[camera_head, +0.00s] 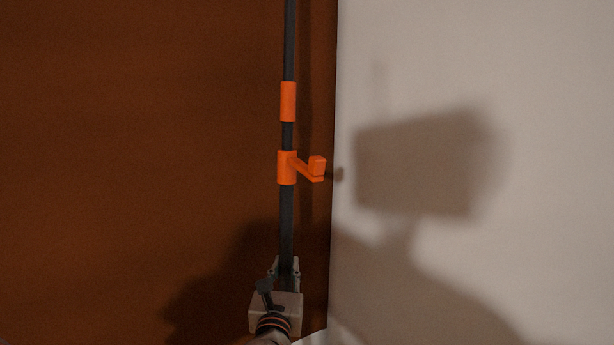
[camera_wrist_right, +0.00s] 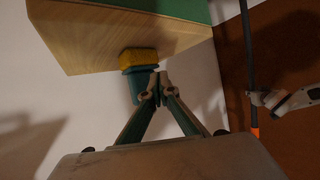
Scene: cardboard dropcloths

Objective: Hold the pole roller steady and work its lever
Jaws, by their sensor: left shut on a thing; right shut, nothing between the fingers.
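The pole roller (camera_head: 288,220) is a thin dark pole standing nearly upright in the head view. It carries an orange sleeve (camera_head: 288,102) and, below it, an orange collar with a lever (camera_head: 314,167) sticking out to the right. My left gripper (camera_head: 285,268) is shut on the pole well below the lever. The pole also shows at the right of the right wrist view (camera_wrist_right: 247,50), with my left gripper (camera_wrist_right: 262,98) at it. My right gripper (camera_wrist_right: 160,88) is shut and empty, apart from the pole. The roller's ends are out of the head view.
In the right wrist view, a wooden block with a green face (camera_wrist_right: 110,38) fills the top. A teal object with a yellow piece (camera_wrist_right: 138,60) sits close behind my right fingertips. A pale wall (camera_head: 500,70) meets a brown surface (camera_head: 140,130) beside the pole.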

